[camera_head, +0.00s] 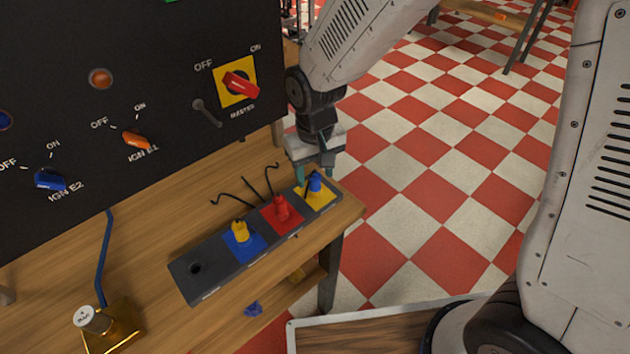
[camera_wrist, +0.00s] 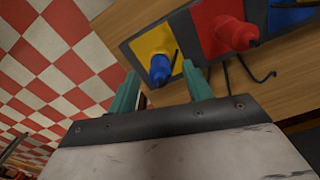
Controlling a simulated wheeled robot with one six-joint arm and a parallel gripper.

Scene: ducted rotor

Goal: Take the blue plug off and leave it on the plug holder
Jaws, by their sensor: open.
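The blue plug (camera_head: 315,184) stands upright in the yellow square at the right end of a dark strip (camera_head: 215,259) on the wooden bench. In the wrist view the blue plug (camera_wrist: 160,70) shows just beyond and between the fingertips. My gripper (camera_head: 313,171) is open, its teal fingers (camera_wrist: 162,84) pointing down at the plug, apart from each other with nothing held. The strip has an empty round hole at its left end. I cannot tell for certain which part is the plug holder.
A red plug (camera_head: 281,208) and a yellow plug (camera_head: 240,231) stand on the same strip, with thin black leads behind. A black switch panel (camera_head: 140,80) rises behind. A brass block with a knob (camera_head: 95,320) is at lower left.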

